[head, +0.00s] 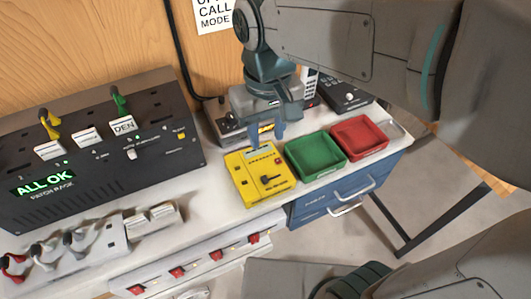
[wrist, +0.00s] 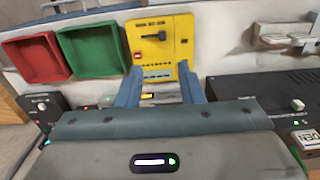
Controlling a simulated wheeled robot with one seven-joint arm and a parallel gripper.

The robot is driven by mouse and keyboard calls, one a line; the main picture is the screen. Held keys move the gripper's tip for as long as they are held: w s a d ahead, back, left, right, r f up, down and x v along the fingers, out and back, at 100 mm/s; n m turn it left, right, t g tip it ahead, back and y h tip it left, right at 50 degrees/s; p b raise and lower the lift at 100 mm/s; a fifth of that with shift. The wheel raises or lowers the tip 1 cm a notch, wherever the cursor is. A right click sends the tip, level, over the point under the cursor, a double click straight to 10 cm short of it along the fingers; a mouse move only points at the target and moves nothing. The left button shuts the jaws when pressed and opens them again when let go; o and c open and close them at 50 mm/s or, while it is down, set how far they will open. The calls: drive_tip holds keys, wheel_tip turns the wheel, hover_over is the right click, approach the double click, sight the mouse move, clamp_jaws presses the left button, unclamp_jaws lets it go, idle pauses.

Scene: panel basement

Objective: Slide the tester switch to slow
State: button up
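The yellow tester (head: 240,186) lies on the white worktop, with a dark slide switch (head: 268,180) on its face. In the wrist view the tester (wrist: 171,60) sits beyond my fingertips, and its black switch (wrist: 153,36) shows in the upper part of the face. The switch markings are too small to read. My gripper (head: 266,139) points down over the tester's far edge. In the wrist view its two blue-grey fingers (wrist: 162,76) are apart with nothing between them, so it is open. It looks apart from the switch.
A green tray (head: 316,155) and a red tray (head: 360,136) stand right of the tester. A black patch rack (head: 90,165) with yellow and green plugs stands left. Dark devices sit behind. Bare worktop (head: 215,195) lies left of the tester.

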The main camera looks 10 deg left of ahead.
sight(264, 178)
drive_tip(key=f, duration=1.3)
drive_tip(key=shift+a+f, duration=0.25)
drive_tip(key=shift+f, duration=0.05)
